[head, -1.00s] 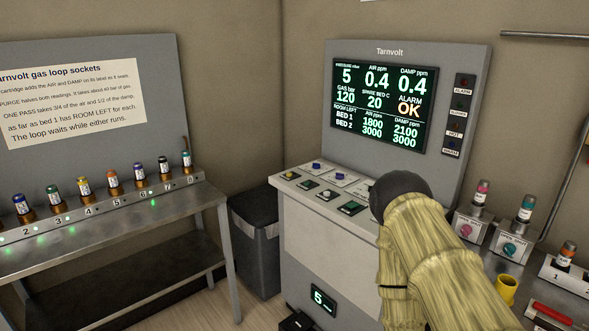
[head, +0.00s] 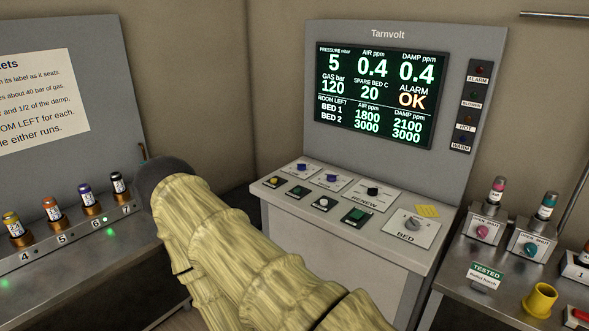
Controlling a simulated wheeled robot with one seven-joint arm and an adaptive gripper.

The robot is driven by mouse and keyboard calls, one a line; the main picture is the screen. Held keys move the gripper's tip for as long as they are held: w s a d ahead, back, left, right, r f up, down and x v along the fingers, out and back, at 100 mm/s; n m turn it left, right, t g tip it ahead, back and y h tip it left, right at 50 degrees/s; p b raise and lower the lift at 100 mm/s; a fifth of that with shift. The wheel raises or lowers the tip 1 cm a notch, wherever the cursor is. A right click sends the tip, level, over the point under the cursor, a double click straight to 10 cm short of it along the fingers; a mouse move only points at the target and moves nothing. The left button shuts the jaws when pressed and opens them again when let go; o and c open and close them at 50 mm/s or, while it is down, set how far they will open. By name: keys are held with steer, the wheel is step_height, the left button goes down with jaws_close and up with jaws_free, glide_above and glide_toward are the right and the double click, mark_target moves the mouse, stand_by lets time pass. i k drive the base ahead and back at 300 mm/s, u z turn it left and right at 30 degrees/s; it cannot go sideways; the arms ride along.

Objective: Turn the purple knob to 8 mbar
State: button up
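The grey Tarnvolt console (head: 340,232) has two small blue-violet knobs on its sloped panel. One is the left knob (head: 301,168), the other the right knob (head: 331,178). I cannot tell which is the purple one, and their scale markings are too small to read. The display (head: 375,95) above shows pressure 5 mbar and alarm OK. My sleeved arm crosses the lower middle, and its dark rounded end is left of the console. My gripper's fingers do not show.
The console panel also has a BED dial (head: 414,225), a black RENEW knob (head: 372,191) and several buttons. A bench at right holds two cartridge valves with a pink knob (head: 482,232) and a teal knob (head: 529,249), plus a yellow cup (head: 540,299). A cartridge rack (head: 75,242) stands left.

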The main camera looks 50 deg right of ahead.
mark_target(330, 178)
steer(key=z, duration=0.2)
steer(key=i, duration=0.85)
steer(key=z, duration=0.6)
